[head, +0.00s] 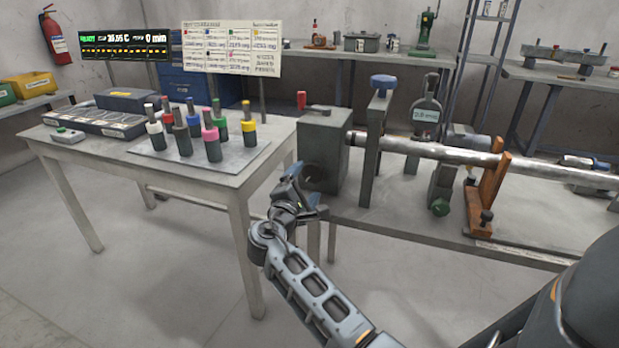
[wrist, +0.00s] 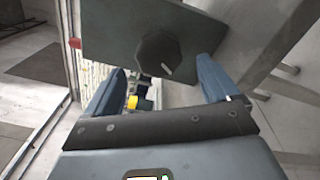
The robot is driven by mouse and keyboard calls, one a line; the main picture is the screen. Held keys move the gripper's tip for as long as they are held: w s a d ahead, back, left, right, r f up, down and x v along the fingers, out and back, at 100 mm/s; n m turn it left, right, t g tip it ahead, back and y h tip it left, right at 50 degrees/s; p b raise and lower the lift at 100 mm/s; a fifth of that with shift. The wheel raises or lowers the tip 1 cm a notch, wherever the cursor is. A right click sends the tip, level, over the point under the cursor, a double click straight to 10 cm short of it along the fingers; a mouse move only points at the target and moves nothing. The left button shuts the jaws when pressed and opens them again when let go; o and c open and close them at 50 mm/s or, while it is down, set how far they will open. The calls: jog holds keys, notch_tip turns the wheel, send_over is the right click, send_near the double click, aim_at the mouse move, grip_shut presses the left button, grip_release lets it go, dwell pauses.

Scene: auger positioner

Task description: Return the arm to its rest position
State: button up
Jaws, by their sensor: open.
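My gripper (head: 297,183) is raised in the middle of the head view, in front of the grey block with a dark knob (head: 322,150) at the left end of the bench. In the wrist view my gripper (wrist: 168,88) has its two blue fingers spread wide. Nothing is held between them. The block's dark round knob (wrist: 160,56) with a white mark shows beyond the fingers, apart from them. My arm reaches up from the lower right of the head view.
The left table (head: 205,170) carries several colored-top tools on a plate (head: 245,158). The bench (head: 400,215) holds a long metal shaft (head: 440,150), a dial gauge (head: 427,115) and an orange support (head: 487,195). The floor (head: 170,280) in front is clear.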

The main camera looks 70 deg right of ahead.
jog(key=shift+s+a, duration=0.1)
jog(key=shift+a, duration=0.95)
jog(key=s+a+f+n+t+y, duration=0.25)
jog(key=a+f+t+y, duration=0.25)
jog(key=a+f, duration=0.55)
jog(key=s+a+f+m+t+y, duration=0.3)
jog(key=s+a+y, duration=0.45)
jog(key=a, duration=0.65)
jog(key=s+a+r+m+t+y+p, duration=0.1)
jog(key=s+a+r+m+t+y, duration=0.1)
jog(key=s+a+r, duration=0.3)
jog(key=s+a+r+m+t+y, duration=0.3)
jog(key=s+a+r, duration=0.3)
jog(key=s+r, duration=0.7)
jog(key=shift+a+r+m+p, duration=0.2)
jog(key=shift+a+m+p, duration=0.1)
jog(key=shift+m+p, duration=0.15)
